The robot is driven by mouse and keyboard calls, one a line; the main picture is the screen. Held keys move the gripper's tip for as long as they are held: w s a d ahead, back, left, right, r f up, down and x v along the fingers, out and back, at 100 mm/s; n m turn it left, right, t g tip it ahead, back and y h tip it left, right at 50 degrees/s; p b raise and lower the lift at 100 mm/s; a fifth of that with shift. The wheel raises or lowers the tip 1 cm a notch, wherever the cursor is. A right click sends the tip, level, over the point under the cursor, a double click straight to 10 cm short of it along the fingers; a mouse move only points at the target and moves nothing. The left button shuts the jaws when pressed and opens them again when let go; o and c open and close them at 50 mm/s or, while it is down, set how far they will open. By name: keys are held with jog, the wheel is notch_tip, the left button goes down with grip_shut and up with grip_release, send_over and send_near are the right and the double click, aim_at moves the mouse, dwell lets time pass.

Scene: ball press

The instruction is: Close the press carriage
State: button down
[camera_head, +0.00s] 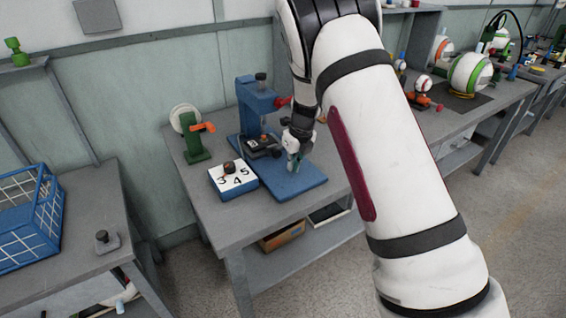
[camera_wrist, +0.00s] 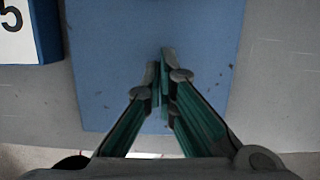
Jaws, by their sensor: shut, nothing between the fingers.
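The blue press (camera_head: 251,101) stands on the middle table, with an upright column, an overhanging head and a flat blue base plate (camera_head: 300,184). A dark block, seemingly the carriage (camera_head: 262,148), sits under the press head. My gripper (camera_head: 292,169) is in front of and to the right of this block, over the base plate. In the wrist view my gripper (camera_wrist: 161,84) points down at the bare blue plate (camera_wrist: 108,45), its green-padded fingers shut and empty. My arm covers part of the press's right side.
A blue-sided box with a white numbered top (camera_head: 234,178) and a knob stands left of the base plate. A green stand with an orange handle (camera_head: 196,138) is behind it. A blue wire basket (camera_head: 30,219) is on the left table. The table's front left is clear.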

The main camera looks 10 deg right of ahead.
jog(key=s+r+n+y+p, duration=0.1)
jog(key=s+r+n, duration=0.3)
jog(key=r, duration=0.6)
jog(key=s+r+n+p, duration=0.1)
jog(key=s+r+n, duration=0.2)
jog(key=s+r, duration=0.45)
jog(key=s+a+r+n, duration=0.1)
jog(key=s+r+n, duration=0.8)
jog(key=s+r, duration=0.15)
jog(key=s+r+n+t+h+p, duration=0.1)
jog(key=s+n+h+p, duration=0.1)
jog(key=s+n, duration=1.4)
jog(key=s, duration=0.6)
jog(key=shift+d+r+t, duration=0.3)
